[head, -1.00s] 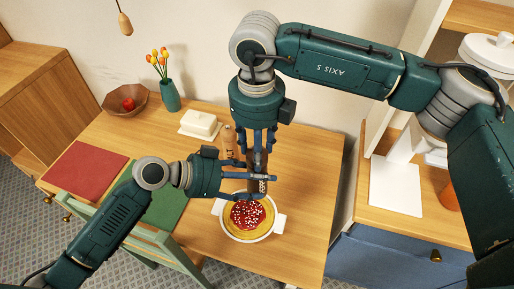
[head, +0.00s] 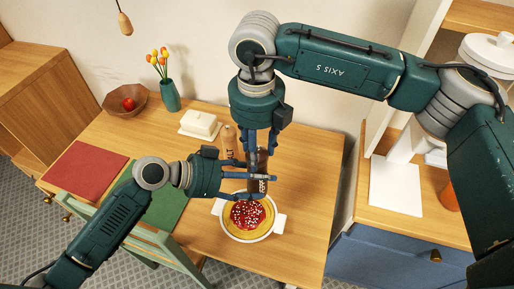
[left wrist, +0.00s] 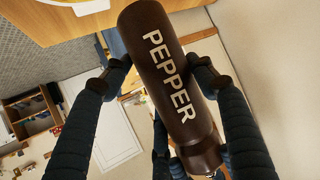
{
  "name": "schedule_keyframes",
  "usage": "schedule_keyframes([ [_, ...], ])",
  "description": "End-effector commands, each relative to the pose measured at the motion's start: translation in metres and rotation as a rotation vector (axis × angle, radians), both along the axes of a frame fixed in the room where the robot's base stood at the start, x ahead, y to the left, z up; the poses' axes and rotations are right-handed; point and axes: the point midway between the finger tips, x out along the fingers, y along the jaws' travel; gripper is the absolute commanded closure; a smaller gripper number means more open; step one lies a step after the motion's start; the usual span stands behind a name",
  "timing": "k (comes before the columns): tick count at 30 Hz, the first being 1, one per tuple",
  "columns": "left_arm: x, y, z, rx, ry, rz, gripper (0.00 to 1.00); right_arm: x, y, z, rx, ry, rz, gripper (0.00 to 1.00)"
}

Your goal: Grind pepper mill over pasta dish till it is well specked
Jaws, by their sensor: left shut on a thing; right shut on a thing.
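A dark brown pepper mill (head: 262,185) stands roughly upright above the pasta dish; its PEPPER lettering is clear in the left wrist view (left wrist: 170,75). My left gripper (head: 262,188) is shut around the mill's body from the left. My right gripper (head: 260,151) comes from above and is shut on the mill's top, which its fingers largely hide. The pasta dish (head: 223,216) is white with side handles and holds yellow pasta under red sauce (head: 247,214) with pale bits. Dark specks are too small to tell.
A light wooden salt mill (head: 228,141) stands just behind my left gripper. A white butter dish (head: 200,124), a teal vase (head: 170,95) and a brown bowl (head: 125,103) stand farther back. Red (head: 86,168) and green (head: 165,208) placemats lie left. The table's right side is clear.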

Motion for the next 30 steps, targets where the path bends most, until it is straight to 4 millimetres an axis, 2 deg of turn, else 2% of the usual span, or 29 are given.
schedule_keyframes([
  [1,-0.001,0.0,0.0,0.001,0.001,-0.002,0.78,0.001,0.0,0.001,0.0,-0.003,-0.002,0.54],
  [3,-0.001,0.0,0.0,0.001,0.001,-0.002,0.78,0.001,0.0,0.001,0.0,-0.003,-0.001,0.4],
  [14,0.0,0.0,0.001,-0.001,-0.001,0.0,0.78,0.001,0.0,0.004,0.001,-0.002,0.0,0.4],
  [17,0.0,0.0,0.001,-0.002,-0.001,0.0,0.78,0.001,0.001,0.016,0.002,-0.005,0.0,0.4],
  [30,0.0,0.0,0.001,-0.002,-0.002,0.0,0.78,0.0,0.001,0.102,0.001,-0.004,-0.001,0.4],
])
